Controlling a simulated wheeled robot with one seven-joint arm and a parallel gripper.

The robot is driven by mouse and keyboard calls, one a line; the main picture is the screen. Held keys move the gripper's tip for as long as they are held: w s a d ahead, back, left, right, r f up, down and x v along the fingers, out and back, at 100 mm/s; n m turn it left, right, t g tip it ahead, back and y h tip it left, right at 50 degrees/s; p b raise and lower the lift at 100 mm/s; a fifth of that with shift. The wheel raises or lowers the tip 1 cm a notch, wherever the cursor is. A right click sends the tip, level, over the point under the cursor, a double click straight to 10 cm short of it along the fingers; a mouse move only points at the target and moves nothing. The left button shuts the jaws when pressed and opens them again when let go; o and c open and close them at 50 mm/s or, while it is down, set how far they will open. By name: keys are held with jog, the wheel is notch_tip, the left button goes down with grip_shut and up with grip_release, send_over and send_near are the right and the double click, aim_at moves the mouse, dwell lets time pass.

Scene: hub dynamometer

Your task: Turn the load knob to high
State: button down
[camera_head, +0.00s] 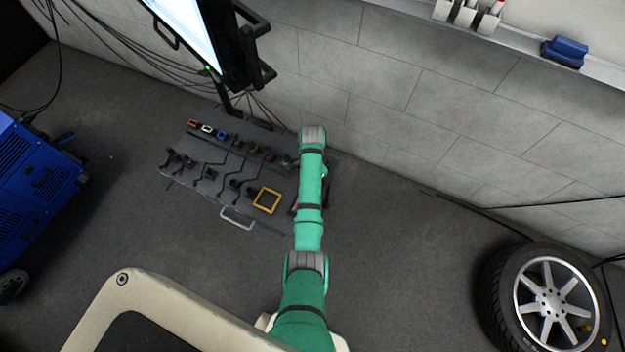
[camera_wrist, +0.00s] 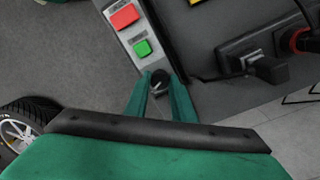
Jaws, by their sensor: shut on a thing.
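The load knob (camera_wrist: 159,77) is a small dark round knob on a light grey control strip (camera_wrist: 131,42) in the wrist view. My gripper (camera_wrist: 160,88) has its two green fingers on either side of the knob, shut on it. A red button (camera_wrist: 124,17) and a green button (camera_wrist: 143,48) sit above the knob on the same strip. The knob's pointer and any scale marks are too small or hidden to read. In the head view my green arm covers the knob and most of the strip.
A grey panel (camera_head: 193,183) with several plugs, cables and a yellow frame (camera_head: 267,200) lies left of my arm. A monitor (camera_head: 200,30) stands above it. A blue machine (camera_head: 35,180) is at left, a wheel (camera_head: 548,298) at lower right. The floor between arm and wheel is clear.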

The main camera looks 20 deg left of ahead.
dwell(0.3)
jog(key=c, duration=1.5)
grip_release()
jog(key=r, duration=0.7)
jog(key=w+r, duration=0.1)
jog(key=r, duration=0.2)
jog(key=shift+a+r, duration=0.15)
jog(key=shift+r, duration=0.25)
jog(key=shift+s, duration=0.1)
